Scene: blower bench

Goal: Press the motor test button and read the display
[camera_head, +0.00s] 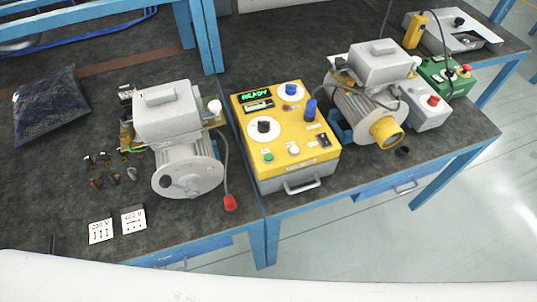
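A yellow test box (245,145) stands on the bench in the middle of the view. Its display (256,96) shows green letters that read READY. On its top face are a green button (268,157), a white button (293,149), a black knob (264,125) and a blue knob (291,89). An upright blue part (310,108) and a black switch (323,140) are at its right side. The small labels are unreadable, so I cannot tell which is the motor test button. Neither gripper can be made out.
Motors stand left (188,176) and right (357,108) of the box. Two voltage cards (101,231), several small parts and a dark bag (48,104) lie at left. A green box (445,75) stands at right.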

